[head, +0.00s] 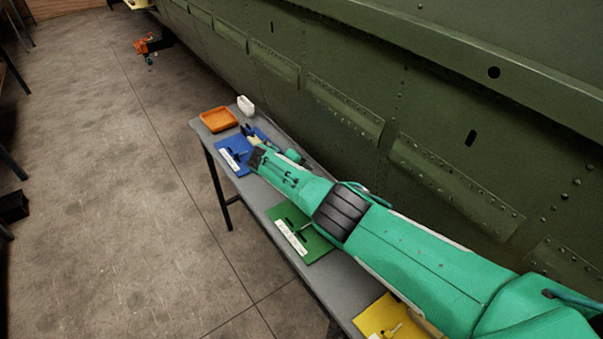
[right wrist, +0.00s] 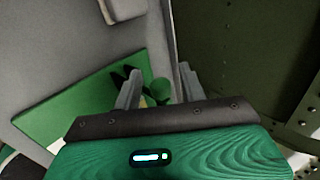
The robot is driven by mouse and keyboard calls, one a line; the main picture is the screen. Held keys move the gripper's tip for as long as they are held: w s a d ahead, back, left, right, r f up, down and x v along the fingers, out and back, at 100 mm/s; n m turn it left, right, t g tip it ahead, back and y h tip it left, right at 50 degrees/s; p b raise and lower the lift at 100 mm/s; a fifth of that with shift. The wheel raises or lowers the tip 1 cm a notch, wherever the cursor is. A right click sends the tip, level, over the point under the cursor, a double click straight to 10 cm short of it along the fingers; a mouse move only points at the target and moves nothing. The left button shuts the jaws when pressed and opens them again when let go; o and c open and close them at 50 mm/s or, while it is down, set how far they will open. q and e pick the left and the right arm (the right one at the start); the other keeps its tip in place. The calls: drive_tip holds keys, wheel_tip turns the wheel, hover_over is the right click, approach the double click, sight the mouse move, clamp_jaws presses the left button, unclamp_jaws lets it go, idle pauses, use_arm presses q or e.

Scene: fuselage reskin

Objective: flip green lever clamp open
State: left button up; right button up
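The green lever clamp shows in the right wrist view as a green round knob (right wrist: 160,91) beside a dark part, on a green plate (right wrist: 88,98). In the head view the green plate (head: 318,246) lies on the bench, partly covered by my right arm, with a small light bar on it. My right gripper (right wrist: 158,90) has its two grey fingers spread apart, one on each side of the knob in the picture; I cannot tell whether they touch it. My left gripper is out of view.
The narrow grey bench (head: 261,196) also carries a blue plate (head: 234,154), an orange tray (head: 218,119), a white container (head: 246,105) and a yellow plate (head: 380,318). The riveted green fuselage (head: 440,110) runs close along the bench's far side.

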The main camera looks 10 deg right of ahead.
drive_tip(key=p+v, duration=0.1)
drive_tip(key=v, duration=1.2)
drive_tip(key=shift+a+r+p, duration=0.3)
drive_tip(key=shift+p, duration=0.1)
